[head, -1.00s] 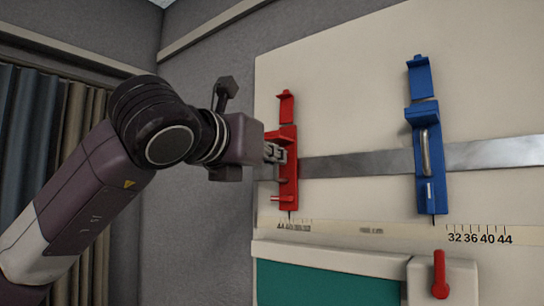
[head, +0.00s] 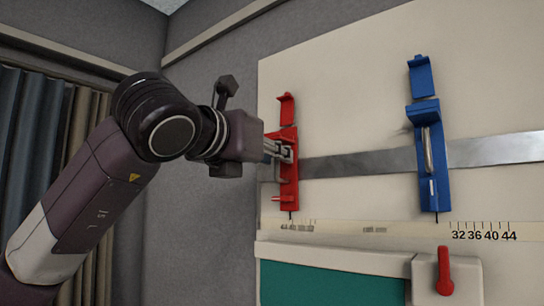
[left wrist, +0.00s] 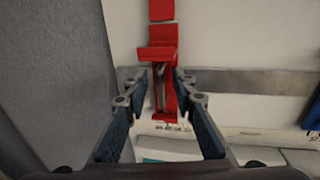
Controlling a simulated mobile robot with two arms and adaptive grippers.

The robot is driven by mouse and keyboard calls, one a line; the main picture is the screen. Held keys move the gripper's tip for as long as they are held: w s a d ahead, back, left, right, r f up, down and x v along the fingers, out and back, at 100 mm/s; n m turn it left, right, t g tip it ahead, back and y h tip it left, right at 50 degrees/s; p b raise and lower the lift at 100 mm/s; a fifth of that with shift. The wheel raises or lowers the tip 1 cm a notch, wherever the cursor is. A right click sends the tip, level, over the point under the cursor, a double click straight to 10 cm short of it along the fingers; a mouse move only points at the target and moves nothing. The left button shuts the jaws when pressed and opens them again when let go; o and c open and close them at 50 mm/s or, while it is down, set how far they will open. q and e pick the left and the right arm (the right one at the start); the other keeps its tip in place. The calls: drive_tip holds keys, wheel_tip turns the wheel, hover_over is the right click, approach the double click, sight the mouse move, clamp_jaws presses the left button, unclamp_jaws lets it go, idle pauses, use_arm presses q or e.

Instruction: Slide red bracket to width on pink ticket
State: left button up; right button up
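The red bracket (head: 288,172) stands upright on the metal rail at the left of the pale board, its pointer above a small number scale (head: 298,227). It also shows in the left wrist view (left wrist: 164,60), with a grey handle (left wrist: 160,85) on its front. My left gripper (head: 280,150) is at the bracket's front. In the left wrist view its two fingers (left wrist: 158,80) are apart, one on each side of the handle, and I see a gap between them and it. The scale's digits are too small to read surely. No pink ticket shows. My right gripper is out of view.
A blue bracket (head: 429,160) sits further right on the same metal rail (head: 360,164), above a scale marked 32 to 44. A red lever (head: 444,272) and a teal panel (head: 330,285) are below. The rail between the brackets is clear. A grey wall (head: 200,240) is at left.

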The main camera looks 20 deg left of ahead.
use_arm(q)
drive_tip(key=s+a, duration=0.2)
drive_tip(key=s, duration=1)
drive_tip(key=shift+w, duration=0.1)
